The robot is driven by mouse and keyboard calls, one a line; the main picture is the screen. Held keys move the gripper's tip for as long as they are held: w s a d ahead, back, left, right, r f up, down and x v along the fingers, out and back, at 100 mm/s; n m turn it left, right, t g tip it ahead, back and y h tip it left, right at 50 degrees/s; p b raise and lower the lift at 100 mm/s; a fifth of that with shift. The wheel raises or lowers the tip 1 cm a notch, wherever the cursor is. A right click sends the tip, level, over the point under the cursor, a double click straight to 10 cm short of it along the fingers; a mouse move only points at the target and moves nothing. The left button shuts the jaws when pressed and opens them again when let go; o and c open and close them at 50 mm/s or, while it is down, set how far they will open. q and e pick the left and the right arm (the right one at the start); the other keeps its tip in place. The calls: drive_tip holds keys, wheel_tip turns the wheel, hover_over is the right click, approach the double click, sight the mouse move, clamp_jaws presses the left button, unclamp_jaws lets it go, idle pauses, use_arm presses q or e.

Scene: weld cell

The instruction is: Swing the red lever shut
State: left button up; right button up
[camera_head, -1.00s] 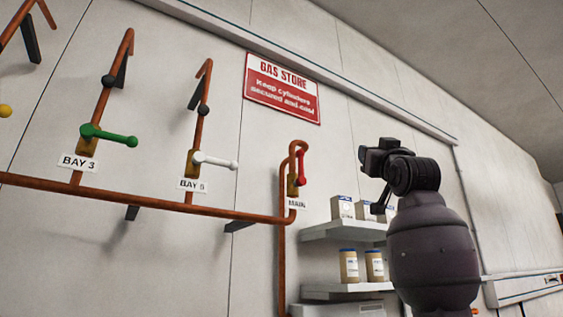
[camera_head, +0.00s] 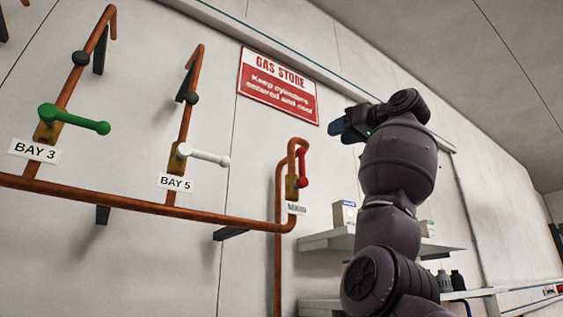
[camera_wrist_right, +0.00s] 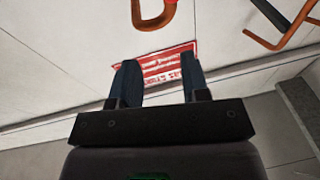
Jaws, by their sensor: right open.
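The red lever (camera_head: 303,168) is on the brass valve (camera_head: 291,187) of the copper MAIN pipe, right of the other valves. It stands about upright, along the pipe. My right gripper (camera_head: 340,130) is raised to the right of the lever and apart from it. In the right wrist view the two fingers (camera_wrist_right: 158,80) are spread with nothing between them. The bent pipe top (camera_wrist_right: 153,20) shows beyond them, with a bit of red at the top edge. My left gripper is out of view.
A red GAS STORE sign (camera_head: 278,86) is on the wall above.

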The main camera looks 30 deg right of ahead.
sight(304, 154)
drive_tip(key=w+a+p, duration=0.1)
drive_tip(key=w, duration=0.2)
drive_tip(key=w+a+f+n+g+p, duration=0.1)
drive_tip(key=w+a, duration=0.1)
drive_tip(key=w, duration=0.1)
drive_tip(key=w+a+f+g+p, duration=0.1)
drive_tip(key=w, duration=0.3)
drive_tip(key=shift+w+a+f+n+y+p, duration=0.1)
drive_tip(key=shift+a+f+n+y+p, duration=0.1)
drive_tip(key=shift+n+y+p, duration=0.15)
drive_tip(key=shift+w+a, duration=0.15)
drive_tip(key=shift+w, duration=0.35)
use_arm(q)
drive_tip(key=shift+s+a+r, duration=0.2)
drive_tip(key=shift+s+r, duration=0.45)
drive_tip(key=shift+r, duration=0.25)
use_arm(e)
drive_tip(key=shift+c, duration=0.3)
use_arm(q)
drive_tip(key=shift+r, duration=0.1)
use_arm(e)
clamp_jaws()
